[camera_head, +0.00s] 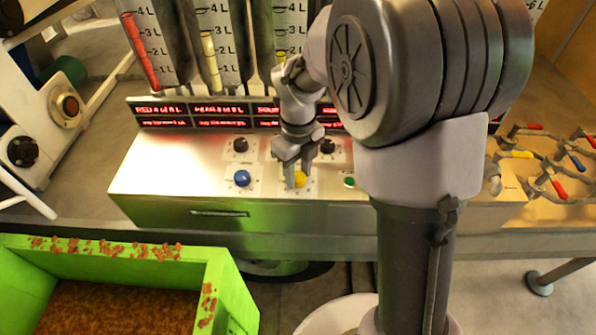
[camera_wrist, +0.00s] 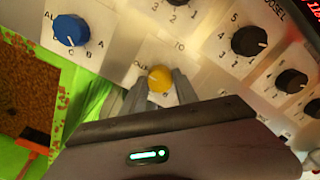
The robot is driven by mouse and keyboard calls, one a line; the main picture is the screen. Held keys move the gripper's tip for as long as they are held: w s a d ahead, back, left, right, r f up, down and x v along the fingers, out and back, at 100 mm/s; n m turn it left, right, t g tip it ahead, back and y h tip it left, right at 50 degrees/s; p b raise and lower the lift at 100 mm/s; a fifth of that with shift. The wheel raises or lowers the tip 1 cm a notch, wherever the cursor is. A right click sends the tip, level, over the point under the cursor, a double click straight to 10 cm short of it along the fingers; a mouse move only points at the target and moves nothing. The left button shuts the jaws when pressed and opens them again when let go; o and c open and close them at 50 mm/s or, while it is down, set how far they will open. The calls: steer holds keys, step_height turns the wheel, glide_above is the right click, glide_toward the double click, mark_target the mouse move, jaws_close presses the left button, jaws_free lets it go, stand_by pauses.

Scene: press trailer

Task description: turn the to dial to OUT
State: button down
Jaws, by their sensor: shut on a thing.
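The to dial is a yellow round knob (camera_wrist: 160,79) on a pale plate marked "TO" in the wrist view, with an "OUT" mark beside it. In the head view the yellow knob (camera_head: 300,179) sits at the front of the metal console, partly hidden by a finger. My gripper (camera_head: 295,174) points down at it, with one finger on either side. In the wrist view my gripper (camera_wrist: 160,90) is shut on the knob. I cannot make out which mark the knob points to.
A blue dial (camera_head: 242,178) is left of the yellow one and a green dial (camera_head: 349,182) right of it. Black dials (camera_head: 240,145) stand behind. Red displays (camera_head: 160,112) and tubes line the back. A green crate (camera_head: 228,290) stands at front left.

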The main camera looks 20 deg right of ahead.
mark_target(298, 176)
steer(key=c, duration=0.9)
jaws_free()
step_height(298, 176, up, 17)
steer(key=p, duration=0.7)
steer(key=shift+r+p, duration=0.2)
steer(key=shift+p, duration=0.1)
